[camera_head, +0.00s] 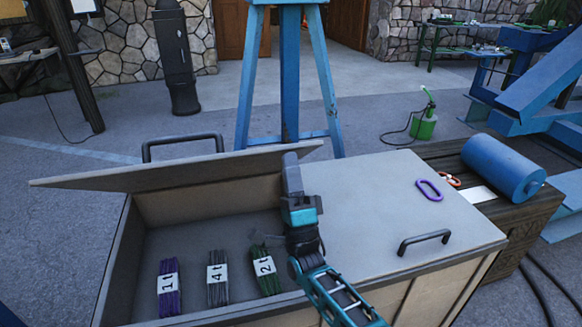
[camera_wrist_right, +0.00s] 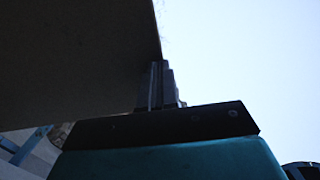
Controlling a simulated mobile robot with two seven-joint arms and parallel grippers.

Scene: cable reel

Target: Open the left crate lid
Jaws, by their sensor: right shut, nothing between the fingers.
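The left crate lid (camera_head: 120,178) is raised and tilted up at the back of the crate, leaving its left compartment open. Its black handle (camera_head: 182,138) shows beyond the lid's upper edge. My right gripper (camera_head: 291,160) is shut and empty, upright at the lid's right end. In the right wrist view its fingers (camera_wrist_right: 160,85) are against or very close to the edge of the dark lid (camera_wrist_right: 75,60); whether they touch is unclear. The crate (camera_head: 115,265) holds purple, grey and dark green bundles tagged 1t, 4t and 2t. My left gripper is not in view.
The right crate lid (camera_head: 375,200) is closed, with a black handle (camera_head: 424,239) and a purple ring (camera_head: 430,190) on it. A wooden box with a blue cylinder (camera_head: 500,167) stands at right. A blue stand (camera_head: 290,85) rises behind the crate.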

